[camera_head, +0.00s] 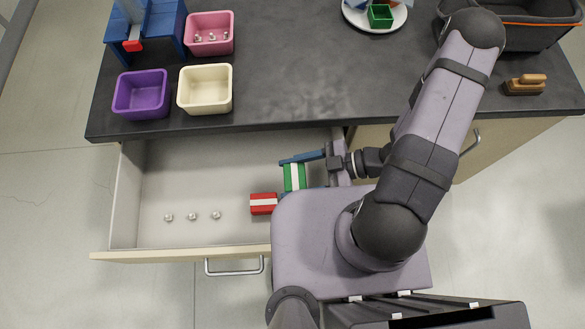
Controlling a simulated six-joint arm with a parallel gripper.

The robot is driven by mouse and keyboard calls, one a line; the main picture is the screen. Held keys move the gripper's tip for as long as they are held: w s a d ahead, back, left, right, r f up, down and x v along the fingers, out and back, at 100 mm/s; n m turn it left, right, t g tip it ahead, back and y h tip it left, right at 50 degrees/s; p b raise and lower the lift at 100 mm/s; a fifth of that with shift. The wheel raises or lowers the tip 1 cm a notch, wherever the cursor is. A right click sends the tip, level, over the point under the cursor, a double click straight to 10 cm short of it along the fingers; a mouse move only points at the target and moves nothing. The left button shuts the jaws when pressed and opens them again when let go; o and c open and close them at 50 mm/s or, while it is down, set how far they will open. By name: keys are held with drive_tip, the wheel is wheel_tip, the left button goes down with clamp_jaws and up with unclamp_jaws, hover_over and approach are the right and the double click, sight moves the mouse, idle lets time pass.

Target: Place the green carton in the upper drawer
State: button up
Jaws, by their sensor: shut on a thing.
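The green carton (294,178), with a white stripe, is over the right part of the open upper drawer (203,160). My gripper (298,177) is shut on it, with one blue finger along its far side. The other finger is partly hidden by my body. I cannot tell whether the carton touches the drawer floor. A red carton (263,204) with a white stripe lies in the drawer close to the green one, to its lower left.
Several small silvery knobs (192,216) lie in the drawer's front left. Purple (141,94), cream (205,89) and pink (209,34) bins stand on the dark countertop (300,80). A plate (374,27), a wooden-handled brush (525,85) and a dark crate (525,37) are further right.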

sight(294, 181)
drive_tip(key=shift+f, duration=1.4)
drive_tip(key=shift+f, duration=0.1)
drive_tip(key=shift+s+f+b, duration=0.15)
drive_tip(key=shift+f+b, duration=0.35)
drive_tip(key=shift+f, duration=0.15)
drive_tip(key=o, duration=1.2)
drive_tip(key=shift+f, duration=0.1)
drive_tip(key=shift+c, duration=0.2)
drive_tip(key=shift+r, duration=0.45)
drive_tip(key=shift+w+d+r+p, duration=0.15)
drive_tip(key=shift+w+r+p, duration=0.05)
drive_tip(key=shift+w+p, duration=0.1)
drive_tip(key=v, duration=1.2)
drive_tip(key=shift+s+r, duration=0.15)
drive_tip(key=shift+r, duration=0.1)
